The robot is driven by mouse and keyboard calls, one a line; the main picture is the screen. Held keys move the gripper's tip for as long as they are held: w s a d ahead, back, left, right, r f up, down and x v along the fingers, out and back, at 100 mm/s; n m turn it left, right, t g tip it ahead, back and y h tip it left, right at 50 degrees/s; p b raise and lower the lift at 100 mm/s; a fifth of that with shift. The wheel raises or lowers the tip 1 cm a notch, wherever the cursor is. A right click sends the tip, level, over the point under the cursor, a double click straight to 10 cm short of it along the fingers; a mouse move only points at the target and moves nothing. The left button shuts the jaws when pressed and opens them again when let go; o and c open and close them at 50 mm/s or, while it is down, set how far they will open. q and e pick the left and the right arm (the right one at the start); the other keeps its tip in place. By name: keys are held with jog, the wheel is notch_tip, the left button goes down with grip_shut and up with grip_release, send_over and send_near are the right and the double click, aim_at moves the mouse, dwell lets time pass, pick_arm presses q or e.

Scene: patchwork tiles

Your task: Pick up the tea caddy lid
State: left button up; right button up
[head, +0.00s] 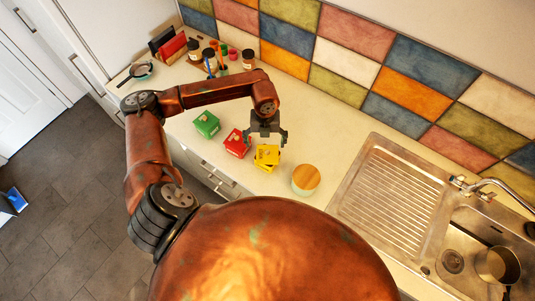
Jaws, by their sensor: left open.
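The tea caddy lid (306,177) is a round wooden disc. It sits on top of the pale tea caddy (303,191) on the counter, right of the boxes. My left gripper (268,141) is open, with its fingers pointing down. In the head view it shows just above a yellow box, to the upper left of the lid and apart from it. I cannot tell how high it is over the counter. My right gripper is not in view.
Green (206,124), red (237,143) and yellow (266,158) boxes stand left of the caddy. Jars (248,60) stand by the tiled wall. A metal sink (452,262) with drainer (388,190) is at the right. The counter (325,135) behind the caddy is clear.

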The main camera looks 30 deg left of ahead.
aim_at(267, 151)
pick_arm(q)
jog(key=f, duration=0.2)
jog(key=f+p, duration=0.1)
jog(key=f, duration=0.1)
jog(key=f+p, duration=0.1)
jog(key=f, duration=0.1)
jog(key=shift+w+d+f, duration=0.1)
jog(key=shift+w+d, duration=0.1)
jog(key=shift+d, duration=0.2)
jog(key=shift+f, duration=0.25)
jog(key=shift+c, duration=0.4)
